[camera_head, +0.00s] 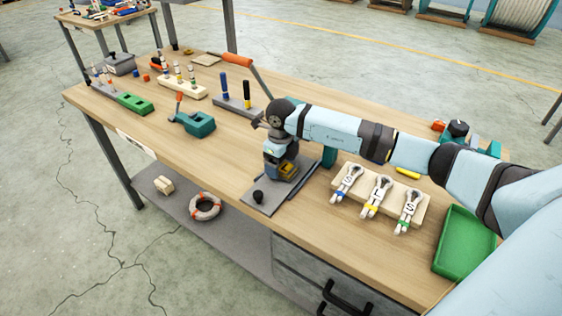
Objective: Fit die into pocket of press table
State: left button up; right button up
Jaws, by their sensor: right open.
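The gripper is open; whether the block touches the fingers or the plate I cannot tell. My wrist and gripper hide the pocket and much of the press behind, whose orange-handled lever (238,61) sticks up. My left gripper is not in view.
A green tray (465,245) lies farther right. A teal tool (195,123) and a grey stand (237,104) with blue and black posts are on the left. The bench's left front is clear.

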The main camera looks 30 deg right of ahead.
notch_tip(320, 180, up, 12)
jog(key=b, duration=0.1)
jog(key=shift+a, duration=0.1)
dwell(0.6)
jog(key=s+a+f+n+g+y+p, duration=0.1)
jog(key=s+a+f+y, duration=0.15)
jog(key=a, duration=0.45)
jog(key=s+a+f+y+p, duration=0.1)
jog(key=s+a+f+y, duration=0.2)
jog(key=a, duration=0.4)
jog(key=s+a+r+m+t+y+p, duration=0.45)
jog(key=s+a+m+t+y, duration=0.25)
jog(key=a+m+y, duration=0.6)
jog(key=s+d+f+m+t+h+p, duration=0.2)
jog(key=s+d+f+m+h, duration=0.3)
jog(key=m, duration=0.7)
jog(key=s+d+f+m+t+h+p, duration=0.2)
jog(key=s+d+f+m+h, duration=0.4)
jog(key=s+f+m+h, duration=0.4)
notch_tip(320, 180, down, 2)
jog(key=s+m, duration=0.1)
jog(key=m, duration=0.2)
jog(key=shift+m+t+p, duration=0.3)
jog(key=shift+t, duration=0.1)
